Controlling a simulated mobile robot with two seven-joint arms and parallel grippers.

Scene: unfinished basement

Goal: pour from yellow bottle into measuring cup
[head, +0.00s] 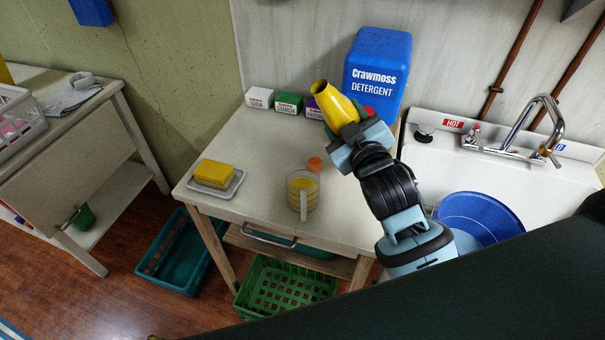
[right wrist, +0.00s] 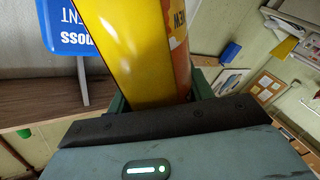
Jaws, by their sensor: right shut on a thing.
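The yellow bottle (head: 335,104) is held above the white table, tilted with its open mouth toward the upper left in the head view. My right gripper (head: 362,138) is shut on it. In the right wrist view the bottle (right wrist: 130,50) fills the upper middle, with part of an orange label visible. The clear measuring cup (head: 302,196) stands upright on the table, below and left of the gripper, with yellow liquid inside. An orange cap (head: 315,164) lies behind the cup. No stream of liquid shows. My left gripper is not in view.
A yellow block on a dish (head: 229,187) sits left of the cup. Small boxes (head: 289,103) and a large blue detergent box (head: 377,68) stand at the back. A sink with a tap (head: 525,130) and blue basin (head: 478,217) is at right. Baskets (head: 285,287) are below.

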